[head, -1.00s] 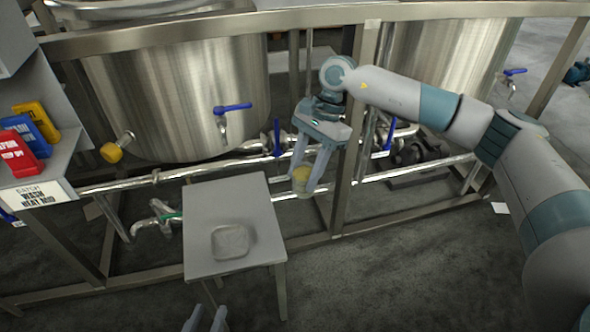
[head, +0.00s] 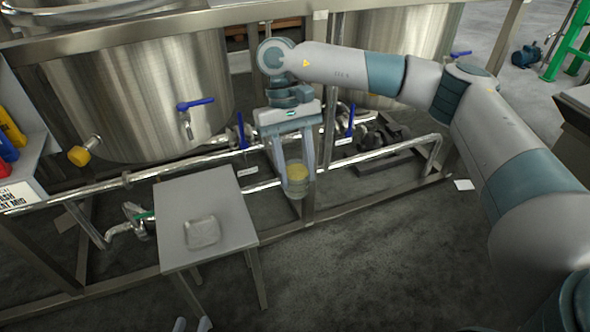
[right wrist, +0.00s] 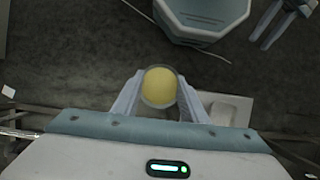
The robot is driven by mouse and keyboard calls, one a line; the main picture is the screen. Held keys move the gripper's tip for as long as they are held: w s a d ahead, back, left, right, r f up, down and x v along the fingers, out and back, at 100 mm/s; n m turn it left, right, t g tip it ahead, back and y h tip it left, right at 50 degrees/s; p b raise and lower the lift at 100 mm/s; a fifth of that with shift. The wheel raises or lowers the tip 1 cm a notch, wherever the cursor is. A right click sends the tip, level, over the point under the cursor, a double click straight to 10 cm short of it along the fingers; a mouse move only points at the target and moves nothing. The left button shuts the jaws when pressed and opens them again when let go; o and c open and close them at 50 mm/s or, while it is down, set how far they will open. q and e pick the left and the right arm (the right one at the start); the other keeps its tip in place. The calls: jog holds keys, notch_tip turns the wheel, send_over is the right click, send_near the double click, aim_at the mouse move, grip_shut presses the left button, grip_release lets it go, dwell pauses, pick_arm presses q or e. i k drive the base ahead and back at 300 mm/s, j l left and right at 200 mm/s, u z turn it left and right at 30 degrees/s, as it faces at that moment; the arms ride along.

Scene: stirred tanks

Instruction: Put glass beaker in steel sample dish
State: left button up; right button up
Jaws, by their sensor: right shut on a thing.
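The glass beaker (head: 297,180) holds yellow contents and hangs upright between the fingers of my right gripper (head: 297,178). In the right wrist view the beaker (right wrist: 160,86) is seen from above, with my right gripper's fingers (right wrist: 160,95) on both sides of it. The steel sample dish (head: 203,232) is a shallow, rounded square on the grey table (head: 180,258). It looks empty. The beaker is to the right of the table and apart from the dish.
A steel frame with pipes (head: 160,176) and blue-handled valves runs behind the table. A large tank (head: 140,95) stands behind it. A shelf (head: 28,165) with coloured boxes is at the left.

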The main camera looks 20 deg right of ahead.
aim_at(203, 235)
jog(key=j+z, duration=0.1)
jog(key=z, duration=0.45)
jog(key=i+j+z, duration=0.1)
jog(key=j+z, duration=0.25)
jog(key=j, duration=0.35)
jog(key=j+z, duration=0.3)
jog(key=j, duration=1.7)
jog(key=i+z, duration=0.05)
